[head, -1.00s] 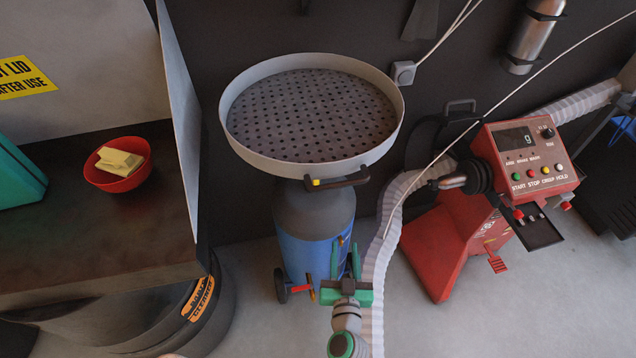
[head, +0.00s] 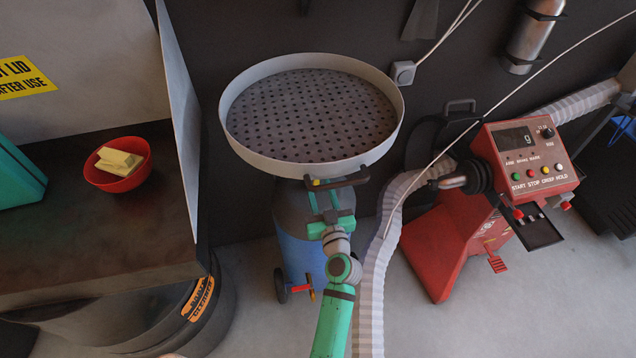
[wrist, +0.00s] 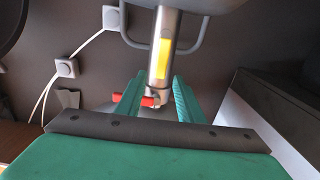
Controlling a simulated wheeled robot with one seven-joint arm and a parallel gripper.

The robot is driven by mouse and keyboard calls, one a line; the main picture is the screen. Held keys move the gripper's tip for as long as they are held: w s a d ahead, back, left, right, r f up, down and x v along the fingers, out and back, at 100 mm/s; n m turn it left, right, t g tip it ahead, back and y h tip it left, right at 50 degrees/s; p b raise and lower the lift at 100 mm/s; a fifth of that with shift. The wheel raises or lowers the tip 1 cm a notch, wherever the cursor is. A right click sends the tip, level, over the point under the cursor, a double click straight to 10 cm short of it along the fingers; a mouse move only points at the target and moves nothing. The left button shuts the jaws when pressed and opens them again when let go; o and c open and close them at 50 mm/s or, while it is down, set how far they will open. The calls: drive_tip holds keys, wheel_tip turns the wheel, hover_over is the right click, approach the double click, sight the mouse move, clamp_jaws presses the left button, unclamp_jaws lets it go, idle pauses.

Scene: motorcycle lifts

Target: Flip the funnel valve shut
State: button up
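The funnel (head: 312,168) is a wide grey round pan with a perforated plate, above a blue tank (head: 297,255). A black handle (head: 345,180) with a yellow mark sits on its near rim. In the wrist view a silver stem (wrist: 168,25) with a yellow band points down between my fingers. A small red lever (wrist: 148,101), which looks like the valve's, sticks out left from the stem's lower end, by the left finger. My gripper (wrist: 157,92) is open around the stem's end; whether it touches the lever I cannot tell. In the head view my gripper (head: 323,195) is just below the funnel's near rim.
A pale ribbed hose (head: 375,270) runs close to the right of my arm. A red machine (head: 455,240) stands further right. A dark bench (head: 80,240) with a red bowl (head: 120,184) is on the left. A socket (head: 403,73) is on the wall.

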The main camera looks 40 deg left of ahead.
sight(316, 181)
drive_tip(key=shift+x, duration=1.3)
drive_tip(key=shift+c, duration=0.3)
clamp_jaws()
